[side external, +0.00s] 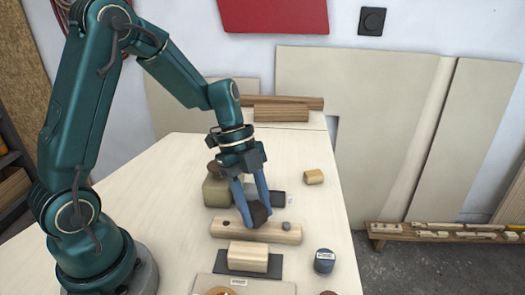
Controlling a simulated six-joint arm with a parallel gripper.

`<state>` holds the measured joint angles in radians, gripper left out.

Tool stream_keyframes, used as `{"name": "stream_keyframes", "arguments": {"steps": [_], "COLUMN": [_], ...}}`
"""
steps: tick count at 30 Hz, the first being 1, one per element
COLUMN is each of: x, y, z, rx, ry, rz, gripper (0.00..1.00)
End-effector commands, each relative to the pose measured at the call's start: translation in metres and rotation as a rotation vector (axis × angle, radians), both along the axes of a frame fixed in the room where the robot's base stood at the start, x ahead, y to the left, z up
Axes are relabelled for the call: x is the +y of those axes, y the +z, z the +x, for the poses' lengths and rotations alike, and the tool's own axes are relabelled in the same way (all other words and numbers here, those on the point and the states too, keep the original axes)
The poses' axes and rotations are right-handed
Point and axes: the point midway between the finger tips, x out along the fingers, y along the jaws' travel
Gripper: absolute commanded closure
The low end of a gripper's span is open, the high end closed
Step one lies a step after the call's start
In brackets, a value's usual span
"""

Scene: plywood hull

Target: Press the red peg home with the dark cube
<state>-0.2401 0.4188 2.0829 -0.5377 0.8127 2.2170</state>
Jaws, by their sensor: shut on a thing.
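My gripper (257,217), with blue fingers, points down and is shut on a dark brown cube (260,211). The cube is tilted and sits low over the middle of a light wooden bar (268,237). I cannot tell whether it touches the bar. A small dark peg top (227,223) shows at the bar's left part, and a small grey peg top (286,226) shows at its right part. No clearly red peg can be made out; the cube and fingers hide the middle of the bar's top.
Behind the bar stand an olive block (215,193) and a dark box (279,198). A small wooden block (314,177) lies at the right. In front are a wooden block (247,258) on a dark plate and a dark blue cylinder (324,262). The table's right edge is close by.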

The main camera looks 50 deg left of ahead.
Motion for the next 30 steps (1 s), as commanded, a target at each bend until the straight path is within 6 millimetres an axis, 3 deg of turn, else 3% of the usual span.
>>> {"name": "stream_keyframes", "arguments": {"steps": [30], "x": [0.000], "y": [-0.012], "z": [0.000], "rx": [0.001], "ry": [0.000], "rz": [0.000], "gripper": [1.00]}}
